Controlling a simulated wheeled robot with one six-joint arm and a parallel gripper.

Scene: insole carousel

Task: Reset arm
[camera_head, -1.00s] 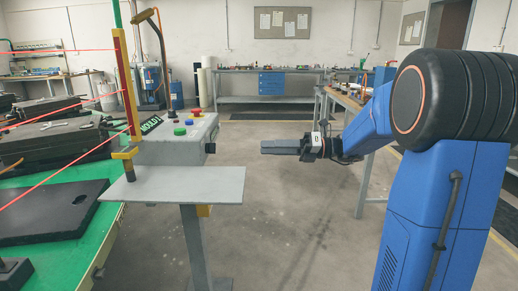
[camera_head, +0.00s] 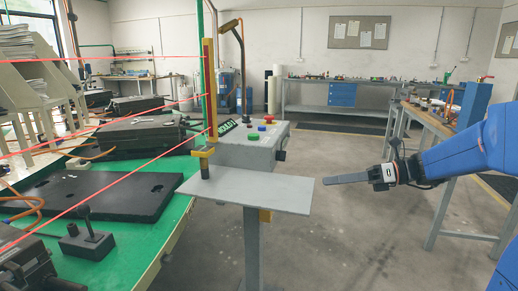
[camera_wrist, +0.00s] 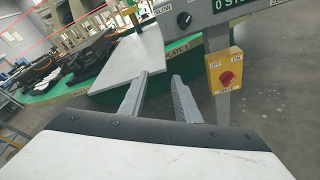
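My gripper (camera_head: 340,180) is held out level in the air at the right of the head view, to the right of the grey plate on a post and apart from it. In the wrist view its two grey fingers (camera_wrist: 160,76) stand apart with a clear gap and nothing between them. The gripper is open and empty. My blue arm (camera_head: 465,150) reaches in from the right edge, and its upper part is out of the frame.
The grey plate (camera_head: 270,190) stands on a post before a control box (camera_head: 255,155). The green carousel (camera_head: 140,235) carries black moulds (camera_head: 110,192) at left, crossed by red lines. A workbench (camera_head: 435,122) stands right. A yellow switch box (camera_wrist: 226,72) shows in the wrist view. Floor between is clear.

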